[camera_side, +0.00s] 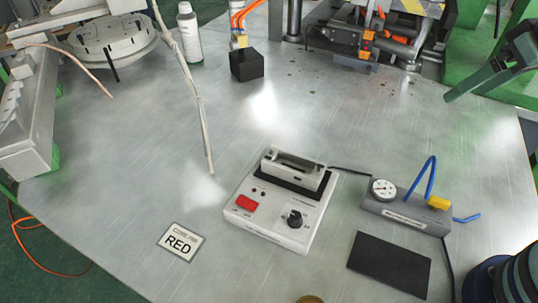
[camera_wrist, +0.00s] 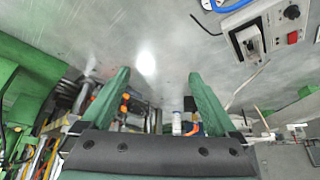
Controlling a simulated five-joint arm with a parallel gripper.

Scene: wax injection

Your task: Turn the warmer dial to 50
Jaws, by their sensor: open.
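The warmer (camera_side: 265,228) is a white box with a black-lined cradle on top, standing in the middle of the metal table. Its black dial (camera_side: 295,219) is on the front right of the top panel, with a red switch (camera_side: 246,203) to its left. The dial's setting is too small to read. In the wrist view the warmer (camera_wrist: 262,22) is at the upper right, with the dial (camera_wrist: 292,12) near the edge. My gripper (camera_wrist: 160,73) has two green fingers spread wide apart, with nothing between them. In the side view it shows at the upper right, well away from the warmer.
A grey gauge block (camera_side: 405,212) with a blue tube stands right of the warmer. A dark pad (camera_side: 390,266) lies in front of it. A "RED" card (camera_side: 181,242) lies left. A black cube (camera_side: 247,64), white bottle (camera_side: 189,35) and machinery stand behind. The table between is mostly clear.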

